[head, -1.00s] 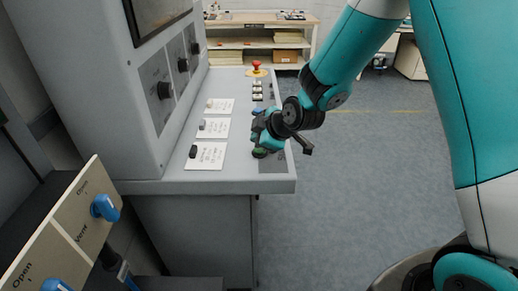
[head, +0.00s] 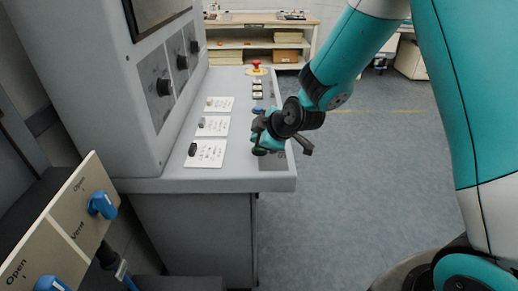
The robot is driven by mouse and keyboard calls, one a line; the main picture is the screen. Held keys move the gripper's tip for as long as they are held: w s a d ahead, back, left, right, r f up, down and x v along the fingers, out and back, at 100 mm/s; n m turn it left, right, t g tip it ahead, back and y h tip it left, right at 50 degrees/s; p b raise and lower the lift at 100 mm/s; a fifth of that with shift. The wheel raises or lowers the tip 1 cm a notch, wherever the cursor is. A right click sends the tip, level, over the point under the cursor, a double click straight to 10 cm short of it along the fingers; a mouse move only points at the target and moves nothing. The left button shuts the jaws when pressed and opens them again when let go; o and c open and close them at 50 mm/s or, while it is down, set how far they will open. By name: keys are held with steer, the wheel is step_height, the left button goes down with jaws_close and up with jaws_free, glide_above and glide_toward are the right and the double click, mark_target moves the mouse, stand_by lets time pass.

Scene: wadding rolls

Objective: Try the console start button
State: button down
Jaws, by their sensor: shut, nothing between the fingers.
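The console (head: 180,186) stands at the left with a sloped grey desk. A green button (head: 259,151) sits near the desk's front right corner, partly hidden by my gripper. My gripper (head: 261,146) is shut and empty, right at the green button. I cannot tell whether its tips touch the button. A blue button (head: 257,110) shows just behind the gripper. Farther back are small pale and dark buttons (head: 257,90) and a red mushroom button (head: 256,65) on a yellow base.
White cards (head: 205,153) with small knobs lie left of the buttons. Dark rotary knobs (head: 163,87) are on the upright panel. A beige panel (head: 70,222) with blue valve handles (head: 103,205) is at lower left. The floor (head: 350,190) right of the console is clear.

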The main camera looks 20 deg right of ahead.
steer(key=shift+f+b, duration=0.4)
steer(key=shift+f, duration=0.05)
stand_by(0.6)
steer(key=shift+r, duration=0.15)
stand_by(0.3)
steer(key=shift+r+p, duration=0.5)
steer(key=shift+r, duration=0.2)
steer(key=shift+r, duration=0.1)
step_height(320, 180, up, 5)
steer(key=p, duration=0.3)
stand_by(0.6)
steer(key=s+a+r+m+g, duration=0.1)
steer(key=s+r+m+g, duration=0.1)
steer(key=s, duration=0.8)
steer(key=s+a+r+m+g, duration=0.2)
steer(key=s+r, duration=0.3)
steer(key=s, duration=0.5)
steer(key=s+a+r+m+g, duration=0.1)
steer(key=s+r+m+g, duration=0.1)
steer(key=s, duration=0.8)
steer(key=shift+s+a+r+m+g, duration=0.2)
steer(key=shift+r+m+g, duration=0.1)
steer(key=shift+r+g, duration=0.75)
